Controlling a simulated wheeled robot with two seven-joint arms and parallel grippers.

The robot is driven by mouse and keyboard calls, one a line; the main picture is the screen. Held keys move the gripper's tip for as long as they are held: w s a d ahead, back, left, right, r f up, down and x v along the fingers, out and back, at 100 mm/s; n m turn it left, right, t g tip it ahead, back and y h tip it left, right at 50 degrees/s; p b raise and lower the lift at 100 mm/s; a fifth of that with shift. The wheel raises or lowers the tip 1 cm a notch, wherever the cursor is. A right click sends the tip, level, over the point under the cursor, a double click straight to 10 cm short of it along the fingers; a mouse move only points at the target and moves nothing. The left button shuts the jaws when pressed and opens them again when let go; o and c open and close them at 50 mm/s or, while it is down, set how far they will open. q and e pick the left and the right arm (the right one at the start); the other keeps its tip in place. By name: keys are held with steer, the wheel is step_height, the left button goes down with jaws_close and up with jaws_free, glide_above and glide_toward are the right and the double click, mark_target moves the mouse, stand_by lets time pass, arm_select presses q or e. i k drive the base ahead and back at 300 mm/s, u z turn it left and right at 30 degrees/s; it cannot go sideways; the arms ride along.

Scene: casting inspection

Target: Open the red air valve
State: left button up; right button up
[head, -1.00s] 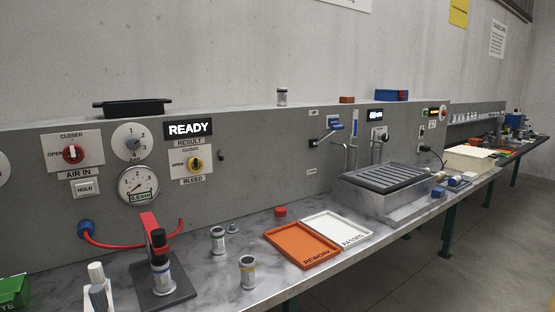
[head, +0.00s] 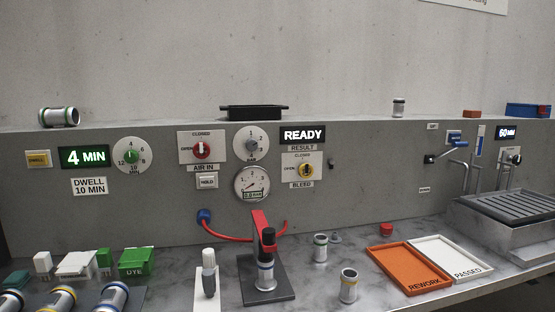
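The red air valve (head: 201,150) is a round red knob with a pale handle bar on a white plate on the grey panel, in the head view left of centre. The plate reads CLOSED at the top and OPEN at the left, with an AIR IN label below. The handle bar looks upright, toward CLOSED. A pressure gauge (head: 251,182) sits to its lower right, its reading too small to be sure of. Neither of my grippers is in view.
A yellow bleed valve (head: 306,171) is right of the red one. Below stand a red clamp fixture (head: 262,240) holding a cylinder, a red hose (head: 228,237), a marker (head: 209,272), loose cylinders, an orange REWORK tray (head: 408,286) and a white PASSED tray (head: 462,269). The space before the valve is clear.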

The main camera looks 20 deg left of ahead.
mark_target(201, 150)
steer(key=u, duration=0.55)
steer(key=k, duration=0.65)
steer(key=u, duration=1.25)
steer(key=i, duration=1.25)
steer(key=z, duration=0.4)
